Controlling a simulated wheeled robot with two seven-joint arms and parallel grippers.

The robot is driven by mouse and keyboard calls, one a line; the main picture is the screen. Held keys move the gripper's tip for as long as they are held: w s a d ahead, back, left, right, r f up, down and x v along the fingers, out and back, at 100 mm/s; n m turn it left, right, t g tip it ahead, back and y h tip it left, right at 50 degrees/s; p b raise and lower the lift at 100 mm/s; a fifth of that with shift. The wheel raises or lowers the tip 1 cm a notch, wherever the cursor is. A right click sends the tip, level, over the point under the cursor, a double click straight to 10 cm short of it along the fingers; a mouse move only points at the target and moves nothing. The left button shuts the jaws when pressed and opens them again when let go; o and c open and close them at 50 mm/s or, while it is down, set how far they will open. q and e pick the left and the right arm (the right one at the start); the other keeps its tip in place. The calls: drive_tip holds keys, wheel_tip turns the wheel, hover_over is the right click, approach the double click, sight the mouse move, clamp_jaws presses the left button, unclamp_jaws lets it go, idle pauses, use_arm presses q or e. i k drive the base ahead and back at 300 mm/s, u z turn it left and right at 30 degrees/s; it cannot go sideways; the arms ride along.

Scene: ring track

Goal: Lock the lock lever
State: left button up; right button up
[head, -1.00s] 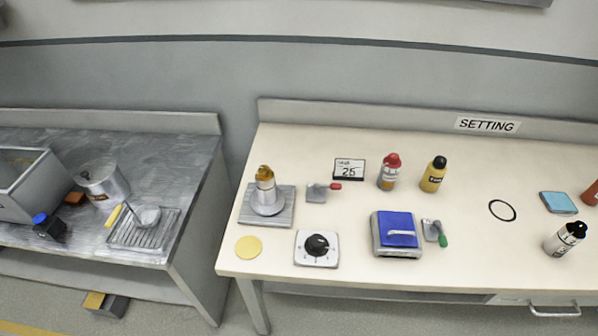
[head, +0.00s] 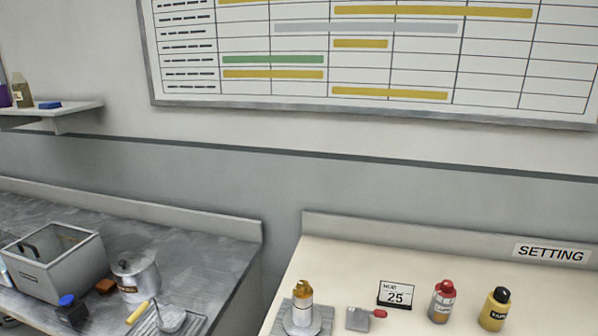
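A small lever with a red handle (head: 379,313) on a grey block (head: 357,319) stands on the cream table near the bottom edge of the head view. Its handle points right. I cannot tell from this view whether it is locked. A bottle with an orange-brown cap (head: 302,303) stands on a grey plate (head: 283,326) just left of it. A second lever, with a green handle, shows only in the earlier frame and is out of view now. Neither of my grippers is in view.
A card reading 25 (head: 396,295), a red-capped bottle (head: 442,301) and a yellow bottle (head: 494,309) stand behind and right of the lever. A metal bench at left holds a grey bin (head: 62,273) and a pot (head: 135,275). A gap separates bench and table.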

sight(358, 313)
drive_tip(key=z, duration=0.35)
drive_tip(key=k, duration=0.9)
drive_tip(key=z, duration=0.65)
drive_tip(key=k, duration=0.45)
drive_tip(key=u, duration=0.6)
drive_tip(key=i, duration=0.65)
drive_tip(key=u, duration=0.75)
drive_tip(key=i, duration=1)
drive_tip(key=z, duration=0.45)
